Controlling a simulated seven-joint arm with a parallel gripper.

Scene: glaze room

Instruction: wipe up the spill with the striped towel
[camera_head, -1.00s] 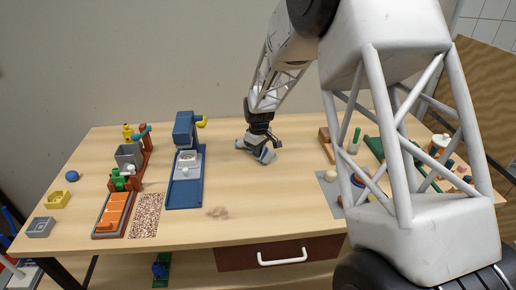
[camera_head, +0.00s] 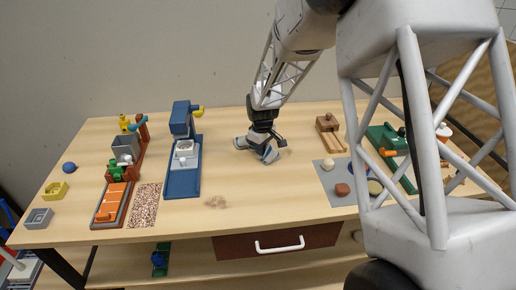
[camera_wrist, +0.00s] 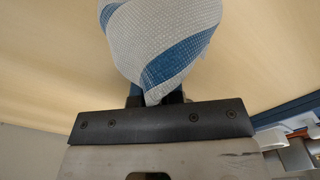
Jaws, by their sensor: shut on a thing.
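The striped towel (camera_wrist: 160,40) is light grey with blue bands. In the wrist view it is gathered between the jaws of my gripper (camera_wrist: 155,98). In the head view my gripper (camera_head: 262,145) is low over the middle of the table, shut on the towel (camera_head: 268,153), part of which spreads out to its left and front. Whether the towel touches the table is hard to tell. The spill (camera_head: 215,202) is a small brownish patch on the bare wood, in front and to the left of my gripper and apart from the towel.
A blue machine (camera_head: 184,165) stands left of the spill, with a speckled mat (camera_head: 144,205) and orange tray (camera_head: 113,203) beyond. A grey mat (camera_head: 337,192) with small pieces and a green stand (camera_head: 390,150) are on the right. The wood between towel and spill is clear.

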